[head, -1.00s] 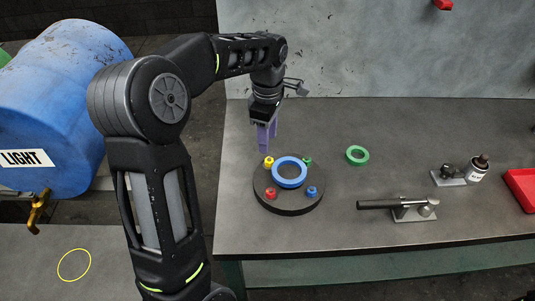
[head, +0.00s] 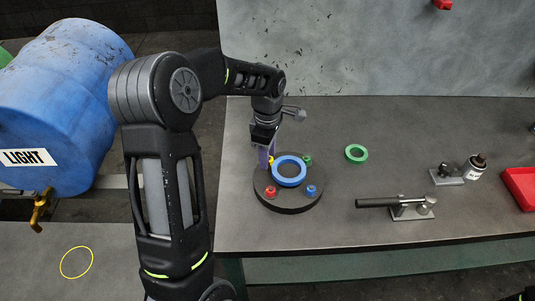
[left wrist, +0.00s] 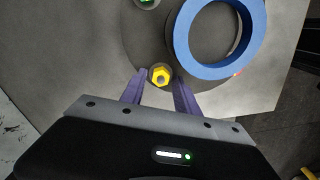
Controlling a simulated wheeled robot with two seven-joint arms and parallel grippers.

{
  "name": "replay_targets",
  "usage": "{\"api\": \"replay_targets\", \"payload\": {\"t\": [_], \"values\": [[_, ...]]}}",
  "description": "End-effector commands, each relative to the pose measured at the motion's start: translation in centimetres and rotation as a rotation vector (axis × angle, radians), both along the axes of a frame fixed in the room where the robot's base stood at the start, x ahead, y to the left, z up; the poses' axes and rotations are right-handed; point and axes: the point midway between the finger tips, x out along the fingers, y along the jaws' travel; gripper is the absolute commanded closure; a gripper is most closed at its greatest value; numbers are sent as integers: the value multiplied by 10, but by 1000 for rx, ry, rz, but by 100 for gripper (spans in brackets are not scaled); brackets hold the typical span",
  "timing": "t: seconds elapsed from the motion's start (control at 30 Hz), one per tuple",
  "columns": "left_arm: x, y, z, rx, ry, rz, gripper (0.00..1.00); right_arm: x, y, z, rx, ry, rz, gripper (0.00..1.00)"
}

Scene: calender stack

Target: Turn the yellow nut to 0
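The yellow nut (head: 271,160) sits on the dark round base (head: 287,206), at its far left, largely covered by my left gripper (head: 265,155) in the head view. In the left wrist view the yellow nut (left wrist: 160,75) lies between the two purple fingertips of my left gripper (left wrist: 161,74). The fingers are open, with a gap visible on each side of the nut. Red (head: 270,191), blue (head: 311,190) and green (head: 307,160) nuts sit on the same base around a blue ring (head: 289,171). No number marking is legible. My right gripper is not in view.
The blue ring stands close beside the left gripper. A green ring (head: 356,153), a black-handled clamp (head: 395,203), a small bottle (head: 475,167) and a red tray (head: 520,188) lie to the right on the grey table (head: 330,232). A blue barrel (head: 62,100) is at left.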

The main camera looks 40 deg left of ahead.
Motion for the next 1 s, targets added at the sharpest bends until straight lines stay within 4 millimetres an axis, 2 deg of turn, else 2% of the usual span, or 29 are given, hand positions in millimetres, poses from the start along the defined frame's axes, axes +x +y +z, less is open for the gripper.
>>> {"api": "replay_targets", "payload": {"t": [0.07, 0.43, 0.73, 1.0], "values": [[0, 0, 0, 0, 0, 0, 70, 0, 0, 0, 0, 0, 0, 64], [0, 0, 0, 0, 0, 0, 100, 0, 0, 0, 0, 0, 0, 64], [0, 0, 0, 0, -1, -6, 100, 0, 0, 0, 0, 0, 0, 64], [1, 0, 0, 0, -1, -136, 100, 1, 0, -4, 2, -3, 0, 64]]}}
